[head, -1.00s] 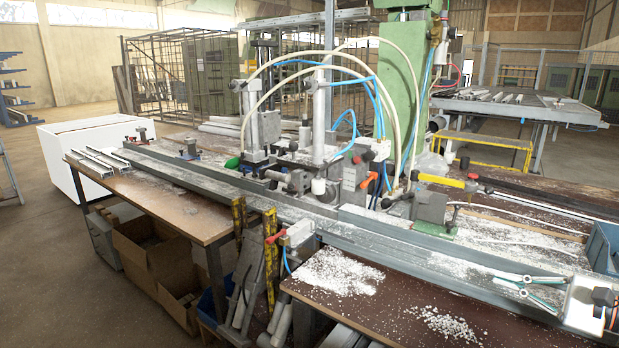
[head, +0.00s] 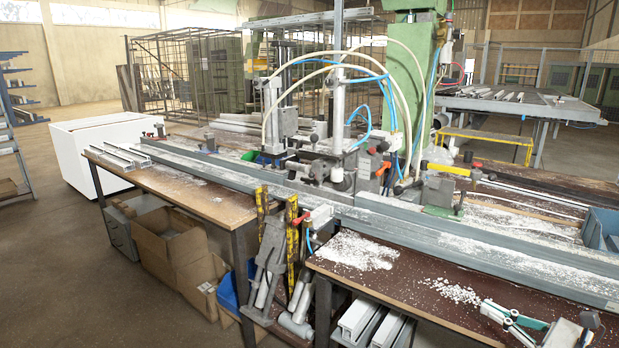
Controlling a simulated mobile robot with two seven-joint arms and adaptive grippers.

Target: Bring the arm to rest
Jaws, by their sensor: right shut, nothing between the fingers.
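My right gripper (head: 497,310) is at the lower right of the head view, its pale and teal fingers pointing left. It is shut with nothing between the fingers. It shows over the brown front tabletop (head: 420,315), to the right of a patch of white chips; its height above the top is hard to tell. The long grey profile rail (head: 480,245) of the clamp bench lies behind it, with a visible gap in the picture. My left gripper is not in view.
Clamps and hoses (head: 340,130) stand mid-bench by a green column (head: 408,70). A blue bin (head: 602,230) sits at the right edge. Cardboard boxes (head: 165,245) and offcuts fill the space under the bench. Open floor (head: 60,290) lies at the left.

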